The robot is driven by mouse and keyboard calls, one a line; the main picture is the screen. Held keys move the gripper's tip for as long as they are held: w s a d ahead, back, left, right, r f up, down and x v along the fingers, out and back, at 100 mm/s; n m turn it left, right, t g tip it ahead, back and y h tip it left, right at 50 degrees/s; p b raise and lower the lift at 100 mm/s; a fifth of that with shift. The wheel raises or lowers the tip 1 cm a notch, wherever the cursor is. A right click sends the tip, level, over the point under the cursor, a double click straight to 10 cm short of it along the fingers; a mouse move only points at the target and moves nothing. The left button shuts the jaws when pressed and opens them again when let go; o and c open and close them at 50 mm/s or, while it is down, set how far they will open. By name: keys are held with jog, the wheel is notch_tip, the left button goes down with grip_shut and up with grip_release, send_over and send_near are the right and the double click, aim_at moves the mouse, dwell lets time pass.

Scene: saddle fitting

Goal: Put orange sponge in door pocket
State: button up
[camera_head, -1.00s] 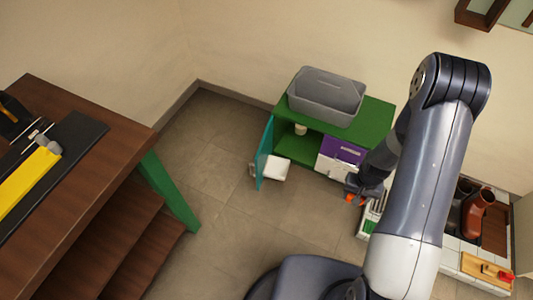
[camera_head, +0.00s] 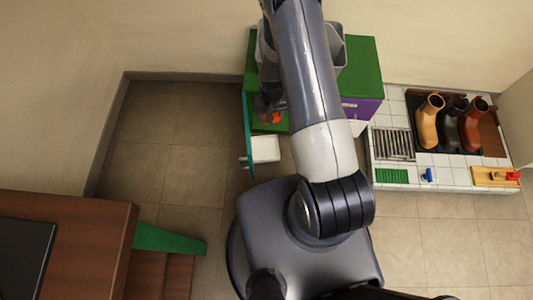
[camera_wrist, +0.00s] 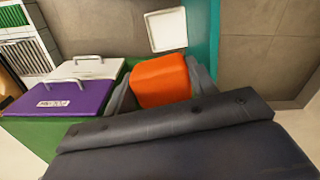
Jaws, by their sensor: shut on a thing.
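The orange sponge (camera_wrist: 160,80) is a block held between the two grey fingers of my gripper (camera_wrist: 162,88) in the wrist view. In the head view the sponge (camera_head: 274,118) shows small below my gripper (camera_head: 270,108), in front of the green cabinet. The door pocket is a white, shallow, open box (camera_head: 265,149) on the inner side of the open teal door (camera_head: 247,125). The pocket also shows in the wrist view (camera_wrist: 166,29), beyond the sponge and apart from it. My arm hides part of the cabinet.
The green cabinet (camera_head: 364,62) carries a grey bin (camera_head: 338,50). A purple drawer (camera_wrist: 62,98) and a white drawer (camera_wrist: 88,68) are beside the sponge. A tiled platform (camera_head: 432,160) with boots (camera_head: 428,122) stands right. Floor left of the door is clear.

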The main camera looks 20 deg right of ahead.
jog(key=m+b, duration=0.1)
jog(key=b, duration=1.7)
send_near(268, 150)
notch_tip(268, 150, down, 6)
jog(key=b, duration=0.3)
jog(key=shift+s+f+b, duration=0.1)
jog(key=shift+f+b, duration=0.05)
jog(key=shift+b, duration=0.25)
jog(key=shift+f, duration=0.1)
jog(key=shift+f, duration=0.15)
jog(key=o, duration=0.6)
jog(key=shift+r, duration=0.2)
notch_tip(268, 150, up, 12)
jog(key=p, duration=0.4)
jog(key=shift+p, duration=0.3)
